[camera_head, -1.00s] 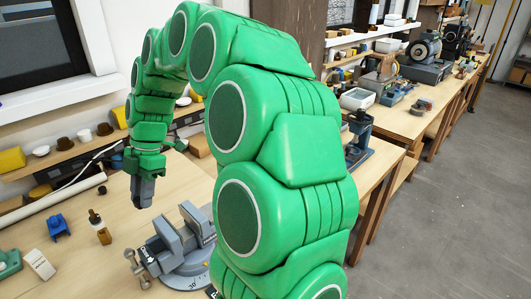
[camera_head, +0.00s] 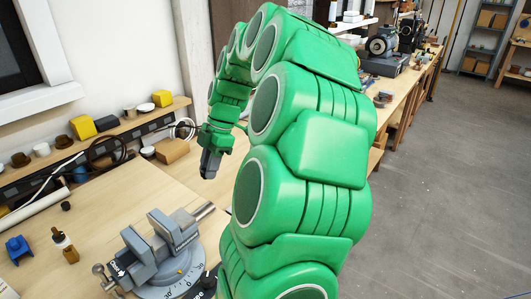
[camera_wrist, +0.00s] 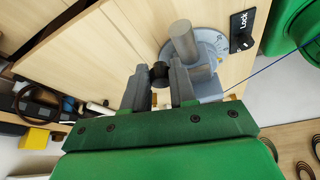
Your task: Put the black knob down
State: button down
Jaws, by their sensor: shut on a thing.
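My gripper (camera_wrist: 158,88) is shut on the black knob (camera_wrist: 158,72), a small dark round piece between the fingertips in the wrist view. In the head view my gripper (camera_head: 209,168) points down above the wooden bench (camera_head: 110,190), behind the grey vise. The knob cannot be made out there. The wrist view shows bare wood beyond the fingertips; I cannot tell the exact height.
The grey vise (camera_head: 160,248) on its round scaled base stands at the front. A blue part (camera_head: 18,248), a small brown bottle (camera_head: 64,245) and a small dark piece (camera_head: 66,206) are at left. A brown box (camera_head: 172,151) is at the back.

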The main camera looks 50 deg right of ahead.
jog(key=s+d+m, duration=0.1)
jog(key=s+d, duration=0.3)
jog(key=d, duration=0.1)
send_over(228, 193)
jog(key=s, duration=0.1)
jog(key=shift+t, duration=0.3)
jog(key=f, duration=1)
jog(key=d+f, duration=0.1)
jog(key=f, duration=0.5)
jog(key=shift+f, duration=0.1)
jog(key=shift+w+d+f, duration=0.1)
jog(key=shift+f, duration=0.2)
jog(key=shift+w+f, duration=0.1)
jog(key=shift+f, duration=1.45)
jog(key=shift+f, duration=0.15)
jog(key=c, duration=0.9)
grip_release()
jog(key=shift+c, duration=0.2)
jog(key=shift+o, duration=0.2)
